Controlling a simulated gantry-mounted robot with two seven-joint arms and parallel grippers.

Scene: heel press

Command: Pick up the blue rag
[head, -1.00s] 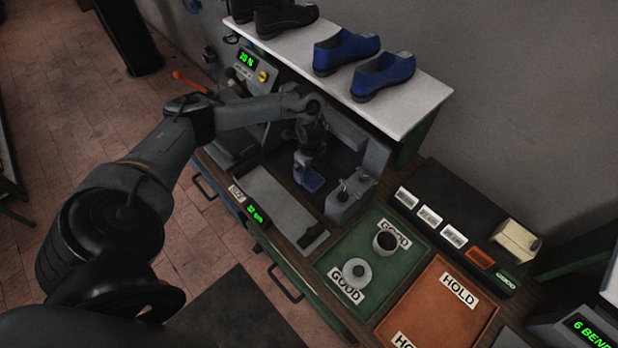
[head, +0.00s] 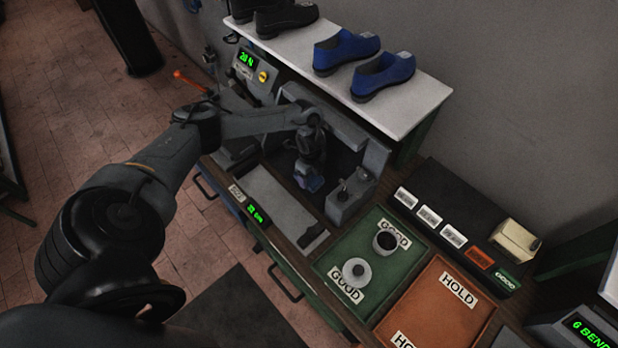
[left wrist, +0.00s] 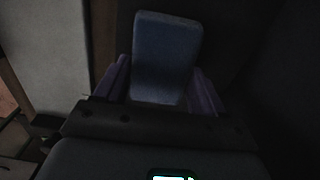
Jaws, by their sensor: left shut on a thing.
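The blue rag (head: 309,183) shows as a small blue patch at the tip of my left gripper (head: 311,172) in the head view, over the bench beside the grey fixture. In the left wrist view the rag (left wrist: 167,55) is a dark blue, upright rounded slab between the two purplish fingers of my left gripper (left wrist: 163,85). The fingers are shut on it. The wrist view is dark, so whether the rag touches the surface below cannot be told. My right gripper is not in view.
A green GOOD tray (head: 338,254) holds a cup and a lidded pot. An orange HOLD tray (head: 450,300) lies to its right. A grey scale (head: 275,201) sits in front of the gripper. Blue shoes (head: 384,77) stand on the white shelf (head: 425,92) behind.

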